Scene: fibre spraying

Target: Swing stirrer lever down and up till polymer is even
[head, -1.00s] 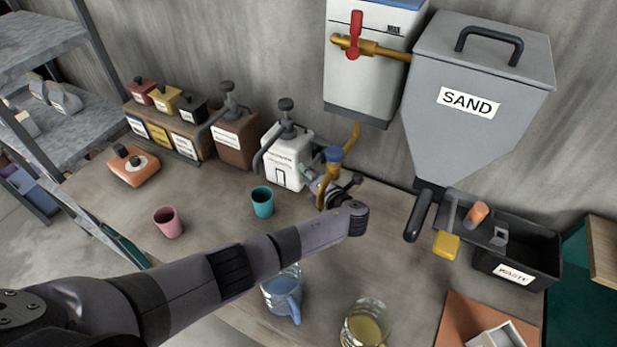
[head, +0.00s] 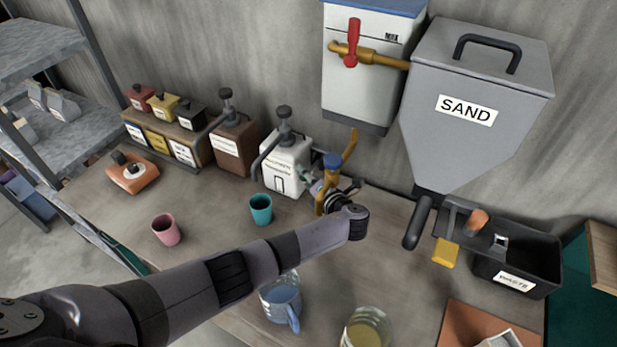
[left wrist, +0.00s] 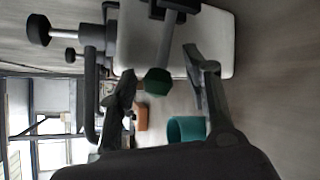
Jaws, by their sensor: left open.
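The white polymer canister (head: 288,163) with a black pump top stands at the back of the bench; it also shows sideways in the left wrist view (left wrist: 215,45). A grey rod with a dark green end, which looks like the stirrer lever (left wrist: 158,80), sticks out in front of it. My left gripper (left wrist: 160,67) is open, its two dark fingers on either side of the rod's end. I cannot tell whether they touch it. In the head view the gripper (head: 338,192) is small and partly hidden beside the canister. The polymer inside cannot be seen. My right gripper is out of view.
A brass tap with a blue joint (head: 332,161) stands close by the gripper. A teal cup (head: 261,210), a pink cup (head: 166,230) and a blue jug (head: 282,300) stand near my arm. The SAND hopper (head: 480,80) and black waste bin (head: 535,255) are right.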

